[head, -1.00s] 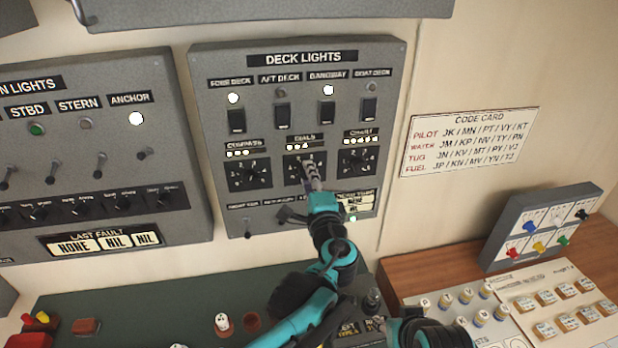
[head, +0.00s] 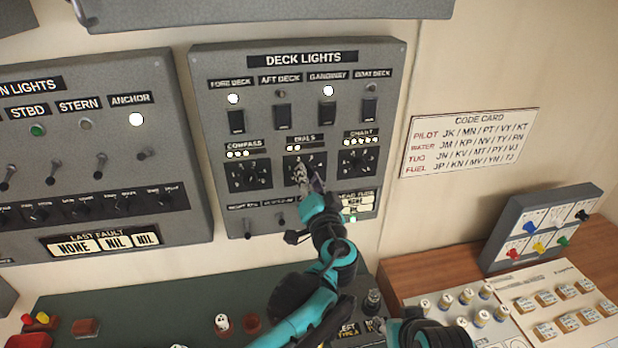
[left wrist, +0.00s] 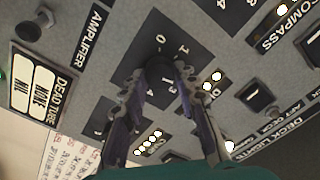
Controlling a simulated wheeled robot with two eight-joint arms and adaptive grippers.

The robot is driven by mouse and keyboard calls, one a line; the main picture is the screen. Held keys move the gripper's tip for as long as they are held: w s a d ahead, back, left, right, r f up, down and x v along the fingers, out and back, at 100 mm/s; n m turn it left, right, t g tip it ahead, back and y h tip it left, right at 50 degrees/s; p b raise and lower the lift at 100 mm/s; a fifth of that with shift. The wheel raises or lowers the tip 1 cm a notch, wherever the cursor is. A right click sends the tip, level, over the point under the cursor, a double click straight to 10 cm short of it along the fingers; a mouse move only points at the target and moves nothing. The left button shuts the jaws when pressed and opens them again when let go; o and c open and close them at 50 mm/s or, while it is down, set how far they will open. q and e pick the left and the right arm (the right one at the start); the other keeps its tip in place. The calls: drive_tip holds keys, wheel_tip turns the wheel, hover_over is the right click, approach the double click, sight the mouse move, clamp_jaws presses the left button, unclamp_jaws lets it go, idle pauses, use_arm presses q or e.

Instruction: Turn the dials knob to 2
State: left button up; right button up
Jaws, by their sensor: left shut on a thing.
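The dials knob (left wrist: 160,68) is a small black knob on a dark square plate (head: 291,162) in the middle of the deck lights panel. My left gripper (head: 306,182) is shut on it, with one finger on each side in the left wrist view (left wrist: 152,88). Around the knob I can read 0, 1, 3 and 4; the 2 and the knob's pointer cannot be made out. Two lamps (left wrist: 212,81) are lit beside the dials label, which also shows in the head view (head: 304,138).
The compass knob (head: 250,174) is left of the dials knob and the chart knob (head: 359,162) is right of it, both close. Toggles and a dead tube display (head: 359,203) are below, switches above. A code card (head: 470,141) hangs at the right.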

use_arm(q)
drive_tip(key=shift+n, duration=1.1)
drive_tip(key=o, duration=1.2)
drive_tip(key=shift+c, duration=0.2)
drive_tip(key=s+d, duration=0.2)
drive_tip(key=s, duration=1)
drive_tip(key=shift+w+d, duration=0.1)
